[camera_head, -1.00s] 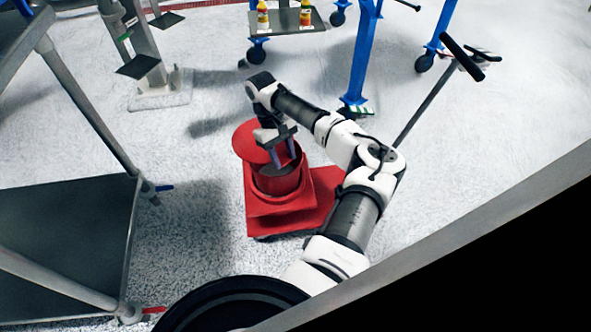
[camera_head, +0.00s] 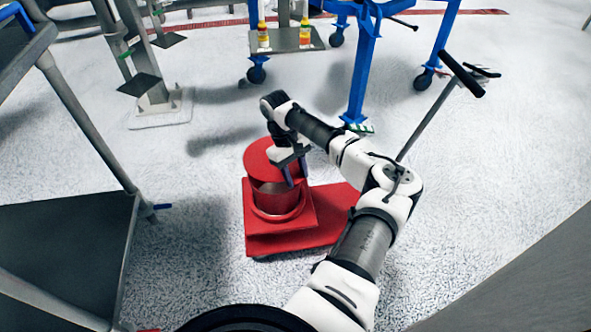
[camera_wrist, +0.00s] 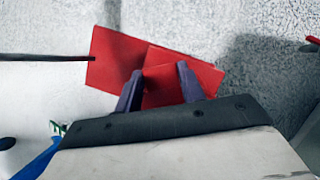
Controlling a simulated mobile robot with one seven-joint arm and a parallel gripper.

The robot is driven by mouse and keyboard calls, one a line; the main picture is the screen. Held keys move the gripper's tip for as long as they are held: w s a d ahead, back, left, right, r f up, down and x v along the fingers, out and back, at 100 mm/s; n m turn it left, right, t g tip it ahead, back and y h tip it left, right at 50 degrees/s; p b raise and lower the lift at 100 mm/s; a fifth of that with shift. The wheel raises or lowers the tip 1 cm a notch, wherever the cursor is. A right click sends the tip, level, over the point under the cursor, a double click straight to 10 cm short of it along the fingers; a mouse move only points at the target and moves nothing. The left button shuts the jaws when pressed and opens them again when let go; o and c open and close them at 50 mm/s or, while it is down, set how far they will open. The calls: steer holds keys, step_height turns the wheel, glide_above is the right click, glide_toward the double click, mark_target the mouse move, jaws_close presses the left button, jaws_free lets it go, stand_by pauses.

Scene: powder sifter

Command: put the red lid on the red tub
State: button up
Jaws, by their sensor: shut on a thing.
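The red tub (camera_head: 276,204) stands upright on a red wheeled base, and part of its open mouth shows. The round red lid (camera_head: 262,160) is in my gripper (camera_head: 291,177), which is shut on it. In the head view the lid lies over the tub's far rim and hides part of the mouth. It appears raised above the tub, though the exact gap cannot be told. In the wrist view my gripper (camera_wrist: 161,82) has red between its two fingers. Lid and tub are hard to tell apart there.
The red wheeled base (camera_head: 325,222) has a long handle (camera_head: 425,122) rising to the right. A grey metal table (camera_head: 70,240) stands at the left. Blue-legged frames (camera_head: 363,75) and a shelf with bottles (camera_head: 287,40) are behind. White floor is clear around the base.

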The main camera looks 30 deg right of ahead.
step_height(320, 180, down, 6)
stand_by(0.6)
steer(key=shift+f, duration=0.45)
stand_by(0.6)
steer(key=o, duration=1.1)
steer(key=shift+c, duration=0.2)
steer(key=shift+r, duration=0.1)
steer(key=p+v, duration=0.2)
steer(key=v, duration=1.1)
steer(key=shift+w+r, duration=0.25)
